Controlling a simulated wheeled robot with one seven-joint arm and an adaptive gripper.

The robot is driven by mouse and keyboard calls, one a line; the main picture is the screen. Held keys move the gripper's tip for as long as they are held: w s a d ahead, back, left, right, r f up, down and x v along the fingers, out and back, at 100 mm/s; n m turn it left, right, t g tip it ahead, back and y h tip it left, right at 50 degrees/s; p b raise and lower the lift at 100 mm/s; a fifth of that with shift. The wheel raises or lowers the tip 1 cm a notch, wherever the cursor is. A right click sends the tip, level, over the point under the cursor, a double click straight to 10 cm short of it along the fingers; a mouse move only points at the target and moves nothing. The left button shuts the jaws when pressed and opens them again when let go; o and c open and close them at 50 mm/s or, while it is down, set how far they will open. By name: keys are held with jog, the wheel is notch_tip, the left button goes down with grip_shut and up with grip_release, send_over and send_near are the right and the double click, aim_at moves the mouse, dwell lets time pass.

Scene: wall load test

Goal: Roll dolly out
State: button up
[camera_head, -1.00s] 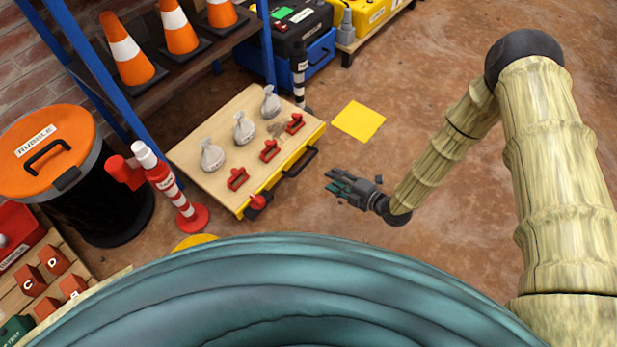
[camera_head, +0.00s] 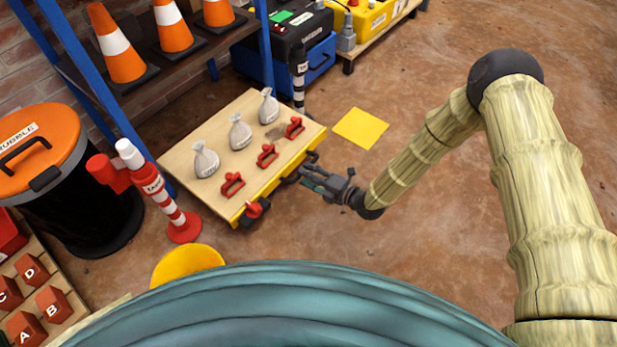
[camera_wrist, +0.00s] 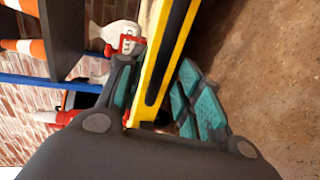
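The dolly (camera_head: 215,128) is a low wooden platform with a yellow front edge. Three pale sacks (camera_head: 240,132) and three red clamps (camera_head: 267,156) are on its top. A dark handle (camera_head: 310,157) runs along the front edge, partly hidden by my gripper. A red pedal-like part (camera_head: 253,209) sits at the near front corner. My gripper (camera_head: 306,178) is at the handle, fingers apart. In the wrist view, the open gripper (camera_wrist: 155,66) has one teal-padded finger on each side of the yellow edge and dark bar. I cannot tell whether they touch.
A rubble bin (camera_head: 70,205) and a red-and-white post (camera_head: 168,203) stand left of the dolly. A yellow round object (camera_head: 187,262) is in front. A shelf with cones (camera_head: 118,50) is behind. A yellow floor square (camera_head: 360,128) lies right; floor there is open.

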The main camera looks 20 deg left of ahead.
jog(key=shift+b+x, duration=0.45)
jog(key=shift+x, duration=0.95)
grip_shut()
